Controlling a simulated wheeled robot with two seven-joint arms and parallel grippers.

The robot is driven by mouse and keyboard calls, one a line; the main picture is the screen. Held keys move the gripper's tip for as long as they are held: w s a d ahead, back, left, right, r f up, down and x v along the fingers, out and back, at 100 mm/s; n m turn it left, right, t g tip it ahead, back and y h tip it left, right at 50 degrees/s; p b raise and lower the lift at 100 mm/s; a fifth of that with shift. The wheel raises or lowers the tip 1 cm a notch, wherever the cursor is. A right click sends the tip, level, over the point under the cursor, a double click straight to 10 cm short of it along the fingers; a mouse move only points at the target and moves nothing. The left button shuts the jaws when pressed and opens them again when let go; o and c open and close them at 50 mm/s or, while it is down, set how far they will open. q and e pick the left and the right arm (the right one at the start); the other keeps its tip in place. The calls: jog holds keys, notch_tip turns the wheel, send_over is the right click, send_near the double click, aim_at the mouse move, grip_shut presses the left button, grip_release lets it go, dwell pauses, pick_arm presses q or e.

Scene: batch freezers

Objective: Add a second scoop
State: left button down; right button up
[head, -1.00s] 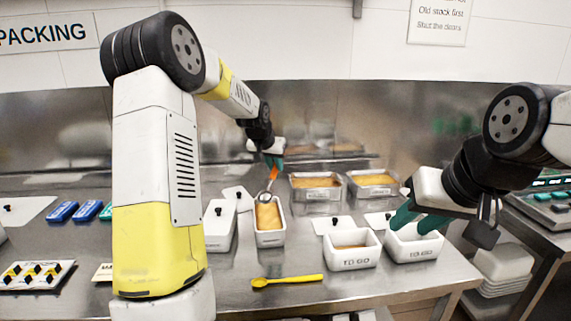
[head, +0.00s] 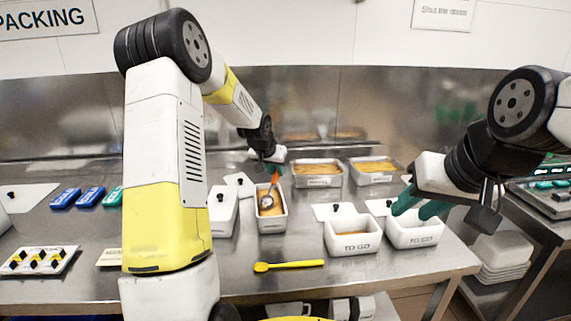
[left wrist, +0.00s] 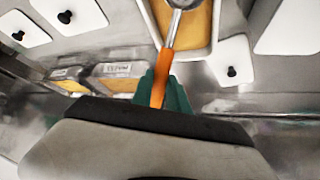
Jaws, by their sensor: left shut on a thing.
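My left gripper (head: 272,165) is shut on the orange handle (left wrist: 160,82) of a scoop. The scoop's metal bowl (head: 266,202) is down at the orange ice cream in a long white tub (head: 271,227). It also shows at the top of the left wrist view (left wrist: 184,3). My right gripper (head: 416,208) has its teal fingers apart at the right TO GO tub (head: 414,240); its contents are hidden. The left TO GO tub (head: 353,244) holds some orange ice cream.
A lidded white tub (head: 222,212) stands left of the open one. Two metal pans (head: 318,182) of orange ice cream stand behind. A yellow spoon (head: 290,265) lies in front. White lids (head: 334,210) lie behind the TO GO tubs.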

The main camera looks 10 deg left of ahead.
aim_at(274, 180)
pick_arm(q)
jog(key=shift+s+a+f, duration=0.1)
jog(key=shift+s+a, duration=0.15)
jog(key=shift+s, duration=0.9)
jog(key=shift+s+a, duration=0.25)
jog(key=shift+s, duration=0.85)
jog(key=shift+f, duration=0.1)
jog(key=shift+w+d+f+g, duration=0.15)
jog(key=shift+w+f+g, duration=0.1)
jog(key=shift+g, duration=0.25)
jog(key=shift+w+r, duration=0.25)
jog(key=shift+r, duration=0.5)
jog(key=shift+w+d+r, duration=0.1)
jog(key=shift+w+r, duration=0.1)
jog(key=shift+r, duration=0.4)
jog(key=shift+w+r, duration=0.2)
jog(key=shift+r, duration=0.35)
jog(key=shift+w+r, duration=0.15)
jog(key=shift+w, duration=0.1)
jog(key=shift+w+d+g+y, duration=0.2)
jog(key=shift+w+g+y, duration=0.1)
jog(key=shift+w+g, duration=0.45)
jog(key=shift+w+d+r+g, duration=0.15)
jog(key=shift+w+g, duration=0.55)
jog(key=shift+g, duration=0.55)
